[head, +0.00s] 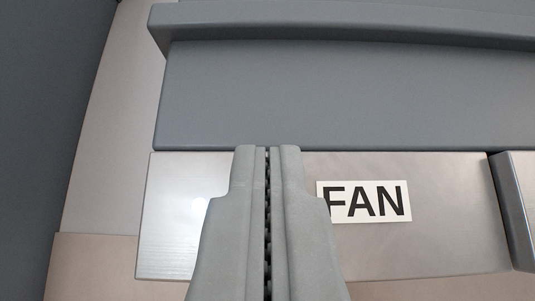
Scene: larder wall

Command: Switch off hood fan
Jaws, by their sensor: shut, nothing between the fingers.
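A white label reading FAN (372,202) is fixed on a pale metallic panel (440,235), part of the hood front. The label's left edge is partly covered by my gripper. My gripper (267,150) is shut and empty. It points up the picture in front of the panel, left of the label, with its tips near the panel's top edge. No fan switch or button can be made out; anything behind the fingers is hidden. I cannot tell whether the tips touch the panel.
A blue-grey hood body (345,95) with a protruding ledge (350,25) lies above the panel. A dark grey vertical surface (45,120) stands at the far left. A grey block (518,210) borders the panel at right. Pale wall (105,150) shows between.

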